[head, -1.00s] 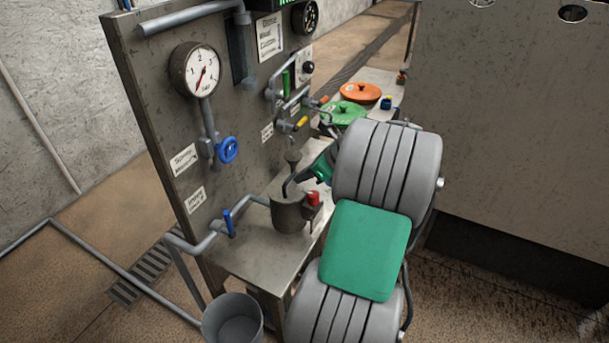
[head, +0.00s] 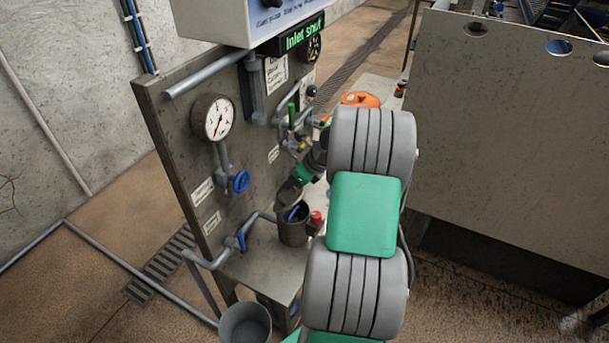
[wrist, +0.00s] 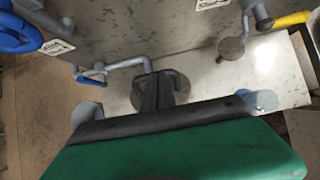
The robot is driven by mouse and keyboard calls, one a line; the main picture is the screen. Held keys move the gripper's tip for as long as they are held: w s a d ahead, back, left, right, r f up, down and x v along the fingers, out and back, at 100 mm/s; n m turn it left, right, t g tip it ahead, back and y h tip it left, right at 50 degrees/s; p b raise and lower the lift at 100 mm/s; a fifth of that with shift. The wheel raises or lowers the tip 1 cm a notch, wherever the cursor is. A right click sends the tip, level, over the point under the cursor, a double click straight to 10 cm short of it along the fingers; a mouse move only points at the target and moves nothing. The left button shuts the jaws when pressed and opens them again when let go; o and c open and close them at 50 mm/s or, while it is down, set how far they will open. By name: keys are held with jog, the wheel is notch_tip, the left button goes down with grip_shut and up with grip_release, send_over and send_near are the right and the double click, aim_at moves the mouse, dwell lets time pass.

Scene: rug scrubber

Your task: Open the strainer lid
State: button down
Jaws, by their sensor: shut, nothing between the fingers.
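The strainer is a grey cylindrical pot (head: 293,230) on the metal bench in the head view. Its dark mouth shows, with something blue inside. A grey rounded piece (head: 287,191), apparently the lid, stands tilted above the back of the mouth. In the wrist view a round grey-brown disc (wrist: 180,96) with a bent grey handle lies behind the fingers. My gripper (wrist: 155,80) is shut, its dark fingers together over the disc and close to the handle. Whether they touch is unclear. My arm and wrist hide part of this area in the head view.
A red knob (head: 316,217) sits right beside the pot. A blue-handled valve (head: 240,240) is on the pipe to its left. The panel with a gauge (head: 213,118) and a blue wheel (head: 239,181) rises behind. A grey bucket (head: 245,325) stands below the bench's front.

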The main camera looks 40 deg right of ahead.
jog(key=w+a+p, duration=0.3)
jog(key=w, duration=0.5)
jog(key=shift+w+a+r+p, duration=0.2)
jog(key=shift+a+p, duration=0.15)
dwell(0.4)
